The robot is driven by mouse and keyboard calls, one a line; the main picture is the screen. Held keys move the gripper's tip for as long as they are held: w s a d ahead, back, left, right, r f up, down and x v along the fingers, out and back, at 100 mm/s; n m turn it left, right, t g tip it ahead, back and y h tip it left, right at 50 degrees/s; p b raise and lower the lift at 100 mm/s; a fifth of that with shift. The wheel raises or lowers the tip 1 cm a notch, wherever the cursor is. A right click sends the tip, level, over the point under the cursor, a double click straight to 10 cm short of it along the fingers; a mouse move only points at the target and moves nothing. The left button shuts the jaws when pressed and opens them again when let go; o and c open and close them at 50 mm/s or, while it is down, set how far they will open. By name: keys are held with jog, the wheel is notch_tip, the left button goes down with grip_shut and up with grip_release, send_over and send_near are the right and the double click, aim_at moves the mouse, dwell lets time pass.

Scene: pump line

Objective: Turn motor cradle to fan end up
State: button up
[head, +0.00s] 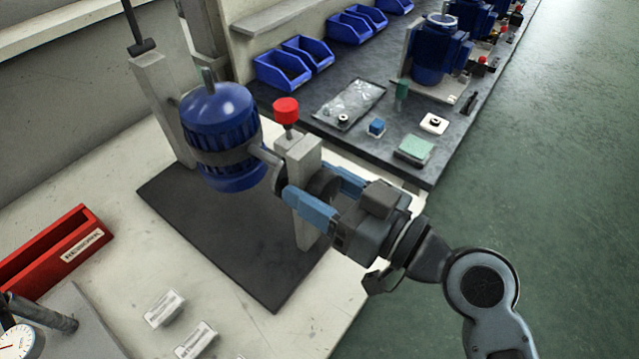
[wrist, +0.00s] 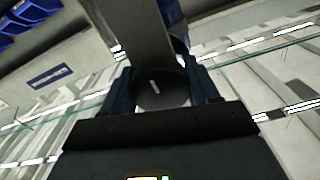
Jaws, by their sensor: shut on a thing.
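The blue motor (head: 222,138) hangs in the motor cradle, clamped by a dark band between two pale posts, seen in the head view. It stands nearly upright, slightly tilted, with a short grey shaft stub (head: 208,77) pointing up. Its lower end is partly in shade, and I cannot make out a fan there. A red knob (head: 286,109) sits on top of the near post (head: 302,158). My gripper (head: 318,187) is shut on the round black cradle knob (head: 325,183) on that post's outer side. In the wrist view the knob (wrist: 162,90), with a white mark, lies between the two fingers.
A dark mat (head: 265,265) lies under the cradle. A red bin (head: 50,250), a dial gauge (head: 15,340) and labels (head: 165,308) are on the pale bench at left and front. A dark bench behind holds blue bins (head: 283,70), a tray (head: 350,105) and more motors (head: 437,52).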

jog(key=c, duration=0.6)
jog(key=n+b, duration=0.1)
jog(key=b, duration=0.2)
jog(key=shift+f, duration=0.3)
jog(key=shift+n+b, duration=0.7)
jog(key=shift+b, duration=0.2)
jog(key=shift+r+n+b, duration=0.2)
jog(key=shift+n+b, duration=0.1)
jog(key=shift+b, duration=0.1)
jog(key=o, duration=1.5)
jog(key=shift+r, duration=0.1)
jog(key=b+v, duration=0.1)
jog(key=v, duration=0.5)
jog(key=shift+d, duration=0.25)
jog(key=shift+b+v, duration=0.3)
jog(key=shift+v, duration=0.45)
